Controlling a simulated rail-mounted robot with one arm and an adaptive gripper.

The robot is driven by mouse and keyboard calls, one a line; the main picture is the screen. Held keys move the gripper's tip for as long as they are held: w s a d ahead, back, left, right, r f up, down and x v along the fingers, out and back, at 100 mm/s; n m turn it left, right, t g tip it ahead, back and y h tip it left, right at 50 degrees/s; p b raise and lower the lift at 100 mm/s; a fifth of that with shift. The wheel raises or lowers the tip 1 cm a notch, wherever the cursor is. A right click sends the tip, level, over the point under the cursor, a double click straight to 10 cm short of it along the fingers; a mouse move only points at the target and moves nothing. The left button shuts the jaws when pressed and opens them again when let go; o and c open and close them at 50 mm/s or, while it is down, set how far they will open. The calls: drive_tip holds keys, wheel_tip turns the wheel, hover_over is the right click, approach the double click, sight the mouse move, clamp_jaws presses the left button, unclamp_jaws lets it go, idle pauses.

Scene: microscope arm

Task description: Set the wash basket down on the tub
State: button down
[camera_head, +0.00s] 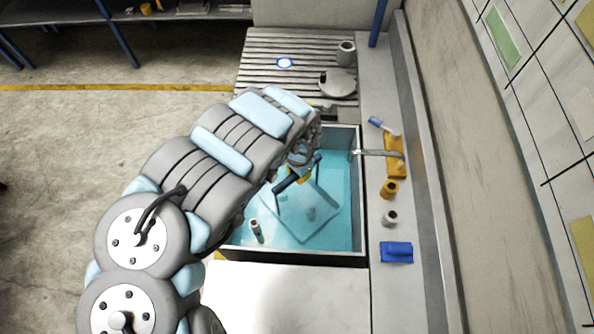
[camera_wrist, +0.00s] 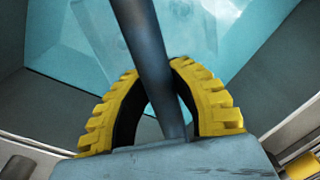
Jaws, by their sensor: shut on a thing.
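The tub (camera_head: 362,195) is a grey-rimmed rectangular basin with blue, water-like contents, set in the counter. The wash basket (camera_head: 307,222) appears as a pale, see-through square form inside the tub's outline, with a dark blue bar handle (camera_head: 297,174) above it. My gripper (camera_head: 303,177), with yellow ribbed fingers, is over the tub. In the wrist view my gripper (camera_wrist: 158,78) is shut around the dark bar (camera_wrist: 150,45), and the pale basket (camera_wrist: 130,35) shows beyond it. My arm hides the tub's left side. I cannot tell the basket's exact height or whether it touches the tub.
A faucet (camera_head: 375,153) reaches over the tub's right edge. A yellow item, small cylinders and a blue block (camera_head: 397,252) line the right ledge. A slatted drainboard (camera_head: 270,75) with a few items lies behind. The white counter (camera_head: 290,295) in front is clear.

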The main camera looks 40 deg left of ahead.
drive_tip(key=w+a+f+b, duration=0.2)
drive_tip(key=w+f, duration=0.1)
drive_tip(key=f, duration=0.4)
drive_tip(key=shift+a+f+b, duration=0.25)
drive_tip(key=shift+a+b, duration=0.05)
drive_tip(key=shift+a, duration=0.1)
idle(0.5)
drive_tip(key=shift+f, duration=0.1)
drive_tip(key=c, duration=1)
unclamp_jaws()
drive_tip(key=shift+w, duration=0.1)
drive_tip(key=shift+d+r+p, duration=0.15)
drive_tip(key=shift+r+p, duration=0.45)
drive_tip(key=shift+r, duration=2.45)
drive_tip(key=shift+d+r+p, duration=0.1)
drive_tip(key=shift+r+p, duration=0.45)
drive_tip(key=shift+r, duration=2.5)
